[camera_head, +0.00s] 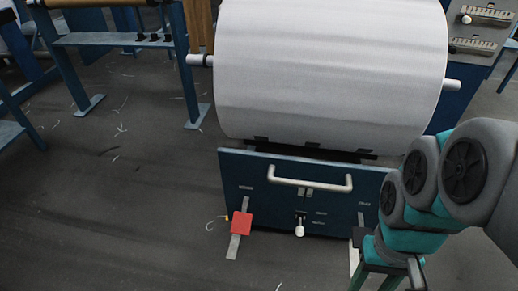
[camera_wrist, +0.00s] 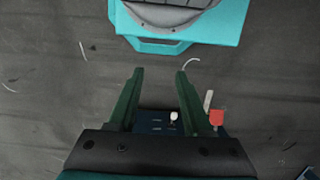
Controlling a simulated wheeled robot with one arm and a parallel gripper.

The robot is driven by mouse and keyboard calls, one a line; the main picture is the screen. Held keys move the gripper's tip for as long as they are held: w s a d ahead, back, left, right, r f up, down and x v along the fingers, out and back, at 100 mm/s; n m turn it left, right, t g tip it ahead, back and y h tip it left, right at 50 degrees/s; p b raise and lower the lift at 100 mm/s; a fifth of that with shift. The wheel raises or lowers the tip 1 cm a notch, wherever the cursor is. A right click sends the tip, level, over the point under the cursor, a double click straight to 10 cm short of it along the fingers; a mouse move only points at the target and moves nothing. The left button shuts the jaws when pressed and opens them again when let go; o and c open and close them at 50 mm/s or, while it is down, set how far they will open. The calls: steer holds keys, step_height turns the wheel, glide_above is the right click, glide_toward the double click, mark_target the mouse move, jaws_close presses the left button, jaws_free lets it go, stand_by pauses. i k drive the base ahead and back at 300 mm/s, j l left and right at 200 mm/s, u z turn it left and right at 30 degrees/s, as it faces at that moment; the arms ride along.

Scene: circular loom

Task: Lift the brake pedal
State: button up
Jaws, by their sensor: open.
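A red pedal (camera_head: 241,223) sits on a grey metal lever at the lower left front of the blue cabinet. It also shows in the wrist view (camera_wrist: 216,117), to the right of my right finger. A second, dark pedal (camera_head: 357,238) is at the cabinet's lower right, beside my arm. No readable label shows which one is the brake. My gripper (camera_head: 388,284) points down in front of the cabinet's right side, well to the right of the red pedal. In the wrist view my gripper (camera_wrist: 159,72) is open, with nothing between its fingers.
A large white fabric roll (camera_head: 330,75) rests above the blue cabinet (camera_head: 262,205). The cabinet front has a white bar handle (camera_head: 310,184) and a small white-knobbed lever (camera_head: 299,230). Blue frames stand at the left. The floor left of the red pedal is open, with thread scraps.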

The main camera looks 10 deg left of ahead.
mark_target(241, 224)
steer(key=i+j, duration=0.1)
steer(key=j, duration=2.3)
steer(key=i+z, duration=0.05)
steer(key=i, duration=0.05)
